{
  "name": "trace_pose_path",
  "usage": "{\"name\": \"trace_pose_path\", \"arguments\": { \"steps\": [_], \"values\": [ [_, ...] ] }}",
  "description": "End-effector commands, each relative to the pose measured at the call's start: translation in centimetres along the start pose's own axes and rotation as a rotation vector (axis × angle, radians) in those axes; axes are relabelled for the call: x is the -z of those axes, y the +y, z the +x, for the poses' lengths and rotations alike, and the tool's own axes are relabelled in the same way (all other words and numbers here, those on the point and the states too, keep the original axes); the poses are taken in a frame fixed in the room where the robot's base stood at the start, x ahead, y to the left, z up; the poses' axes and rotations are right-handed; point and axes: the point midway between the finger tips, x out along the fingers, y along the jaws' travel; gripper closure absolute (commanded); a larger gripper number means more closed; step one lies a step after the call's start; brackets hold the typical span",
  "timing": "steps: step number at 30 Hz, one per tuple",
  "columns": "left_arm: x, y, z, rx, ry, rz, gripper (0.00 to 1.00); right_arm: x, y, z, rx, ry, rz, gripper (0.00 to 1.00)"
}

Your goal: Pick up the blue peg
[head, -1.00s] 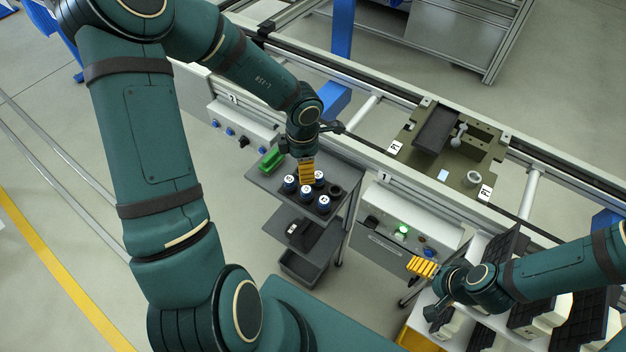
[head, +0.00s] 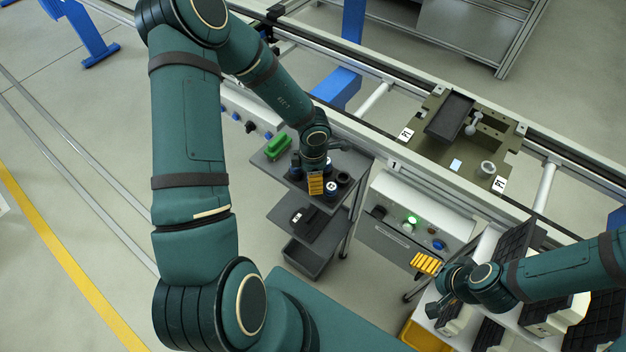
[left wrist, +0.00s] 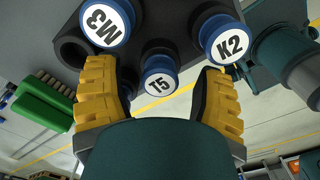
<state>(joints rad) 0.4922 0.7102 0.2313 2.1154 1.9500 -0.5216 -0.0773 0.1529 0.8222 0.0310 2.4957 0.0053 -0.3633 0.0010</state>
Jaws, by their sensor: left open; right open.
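Several blue pegs with white labelled caps stand on the top shelf of a grey cart (head: 270,170). In the left wrist view they read M3 (left wrist: 104,26), what looks like T5 (left wrist: 160,80) and K2 (left wrist: 228,44). My left gripper (head: 316,185) is over the cart, open and empty. In the left wrist view its yellow fingers (left wrist: 162,98) are spread on either side of the T5 peg, with M3 and K2 just beyond the fingertips. In the head view the gripper partly hides the pegs. My right gripper (head: 427,263) is open and empty, away from the cart.
A green brush-like item (head: 278,147) lies on the cart's far left corner. A black empty holder (head: 343,178) stands beside the pegs. The conveyor with a pallet (head: 462,140) runs behind. A control box (head: 405,225) with a lit green button is right of the cart.

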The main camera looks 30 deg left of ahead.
Motion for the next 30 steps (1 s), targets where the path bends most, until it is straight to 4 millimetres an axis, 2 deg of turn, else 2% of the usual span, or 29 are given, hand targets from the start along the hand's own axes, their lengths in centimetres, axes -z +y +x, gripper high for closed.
{"name": "trace_pose_path", "arguments": {
  "steps": [3, 9, 11, 15, 26, 30],
  "values": [
    [-0.02, -0.03, 0.97, 0.001, 0.0, 0.001, 0.31, -0.03, 0.13, 0.41, -0.001, 0.0, 0.0, 0.11],
    [0.0, -0.02, 0.85, 0.0, 0.0, 0.0, 0.3, -0.01, 0.1, 0.31, -0.001, 0.001, 0.0, 0.11],
    [0.0, -0.02, 0.85, 0.0, 0.0, 0.0, 0.51, -0.01, 0.1, 0.31, -0.001, 0.001, 0.0, 0.11],
    [0.0, -0.02, 0.84, 0.0, 0.0, 0.0, 1.0, -0.02, 0.11, 0.31, -0.001, 0.0, 0.0, 0.11],
    [0.03, -0.04, 0.85, 0.0, 0.0, 0.0, 1.0, -0.03, 0.12, 0.31, -0.001, 0.0, 0.0, 0.11],
    [0.03, 0.03, 0.02, -0.001, -0.001, 0.0, 1.0, 0.01, 0.01, -0.02, -0.001, 0.0, 0.0, 0.11]
  ]
}}
